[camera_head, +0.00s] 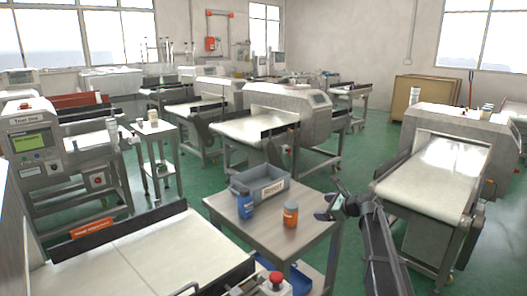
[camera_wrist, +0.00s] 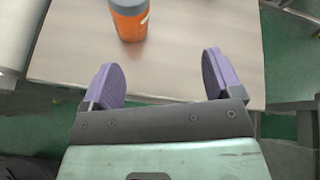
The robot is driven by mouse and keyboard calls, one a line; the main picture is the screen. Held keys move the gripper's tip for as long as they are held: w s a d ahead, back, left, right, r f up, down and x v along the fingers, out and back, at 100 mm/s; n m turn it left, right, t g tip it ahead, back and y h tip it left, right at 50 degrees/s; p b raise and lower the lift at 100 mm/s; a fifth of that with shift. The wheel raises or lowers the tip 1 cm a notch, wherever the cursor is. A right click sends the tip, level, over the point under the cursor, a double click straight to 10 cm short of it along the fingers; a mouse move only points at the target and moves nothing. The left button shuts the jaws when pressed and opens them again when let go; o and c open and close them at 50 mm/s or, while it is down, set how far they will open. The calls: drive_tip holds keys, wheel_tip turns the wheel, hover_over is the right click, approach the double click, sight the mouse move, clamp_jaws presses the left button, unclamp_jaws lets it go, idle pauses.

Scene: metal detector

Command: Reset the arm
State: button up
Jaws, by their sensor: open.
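My gripper (camera_head: 330,207) is at the right end of the small metal table (camera_head: 285,245) in the head view. In the wrist view its two purple-lined fingers (camera_wrist: 162,82) are spread wide with nothing between them. An orange bottle with a grey lid (camera_head: 290,214) stands upright on the table, to the left of the gripper and apart from it. The wrist view shows the orange bottle (camera_wrist: 130,20) beyond the fingertips, cut off by the top edge. My arm reaches in from the lower right.
A blue bottle (camera_head: 245,205) and a grey bin labelled Reject (camera_head: 246,178) stand on the same table. A conveyor with a metal detector (camera_head: 425,185) is at the right, and another conveyor (camera_head: 150,255) is at the lower left. Green floor (camera_head: 340,170) is open behind the table.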

drive_tip(key=s+a+f+n+g+h, duration=0.25)
drive_tip(key=s+n, duration=0.55)
drive_tip(key=s, duration=0.5)
drive_tip(key=s+a+f+n+g+h, duration=0.1)
drive_tip(key=s+f+n+g+h, duration=0.3)
drive_tip(key=s+n, duration=0.55)
drive_tip(key=s+a+f+n+g+h, duration=0.25)
drive_tip(key=s+n, duration=0.25)
drive_tip(key=s, duration=1.1)
wheel_tip(320, 180, up, 15)
drive_tip(key=a+p, duration=0.1)
drive_tip(key=p, duration=1.5)
drive_tip(key=shift+w+r+n, duration=0.2)
drive_tip(key=shift+w+n, duration=0.15)
